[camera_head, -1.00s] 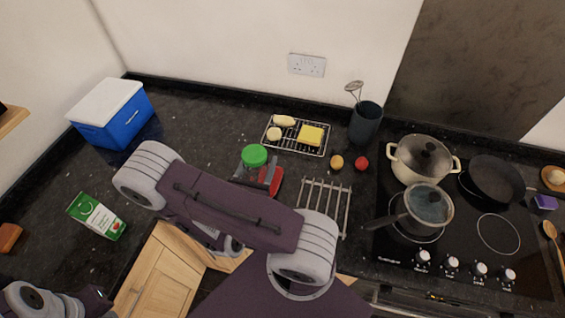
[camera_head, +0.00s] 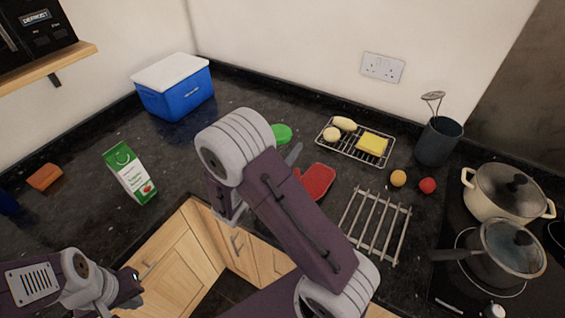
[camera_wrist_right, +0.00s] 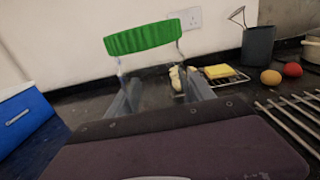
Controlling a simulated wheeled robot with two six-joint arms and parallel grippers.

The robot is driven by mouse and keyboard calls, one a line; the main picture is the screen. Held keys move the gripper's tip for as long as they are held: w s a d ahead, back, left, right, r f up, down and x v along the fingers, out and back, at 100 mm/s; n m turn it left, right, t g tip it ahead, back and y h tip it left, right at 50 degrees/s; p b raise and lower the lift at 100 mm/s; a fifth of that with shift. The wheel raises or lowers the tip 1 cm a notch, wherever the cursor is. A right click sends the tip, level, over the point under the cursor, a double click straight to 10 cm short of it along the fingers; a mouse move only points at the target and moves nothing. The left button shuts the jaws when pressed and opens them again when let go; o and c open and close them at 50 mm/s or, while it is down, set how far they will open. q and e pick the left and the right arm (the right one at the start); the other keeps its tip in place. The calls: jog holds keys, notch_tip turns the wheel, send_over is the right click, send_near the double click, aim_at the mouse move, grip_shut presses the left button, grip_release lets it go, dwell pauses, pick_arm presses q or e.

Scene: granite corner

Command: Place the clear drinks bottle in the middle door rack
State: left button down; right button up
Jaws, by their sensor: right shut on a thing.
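The clear drinks bottle shows by its green cap (camera_head: 282,133) in the head view; my right arm hides most of its body. In the right wrist view the green cap (camera_wrist_right: 146,37) stands above a see-through bottle body (camera_wrist_right: 152,90). My right gripper (camera_wrist_right: 160,97) is shut on the bottle, one finger on each side, with the cap above the fingers. My left gripper (camera_head: 130,288) is low at the left in the head view, near the wooden cabinet doors; its jaw opening is unclear. No door rack is in view.
A blue cooler box (camera_head: 175,92) stands in the counter corner, with a green-white carton (camera_head: 132,172) in front. A red item (camera_head: 317,181), a wire rack of food (camera_head: 350,152), a metal trivet (camera_head: 377,226) and pots (camera_head: 508,190) occupy the right. Dark counter is free around the carton.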

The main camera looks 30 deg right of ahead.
jog(key=shift+w+f+b, duration=0.3)
jog(key=shift+w+f, duration=0.1)
jog(key=shift+f, duration=0.15)
notch_tip(320, 180, down, 3)
jog(key=b, duration=0.3)
jog(key=shift+s+f, duration=0.1)
jog(key=shift+s, duration=0.05)
jog(key=shift+f, duration=0.3)
jog(key=shift+w+r, duration=0.2)
jog(key=shift+s+f, duration=0.15)
jog(key=shift+f, duration=0.05)
jog(key=o, duration=1.8)
jog(key=shift+c, duration=0.2)
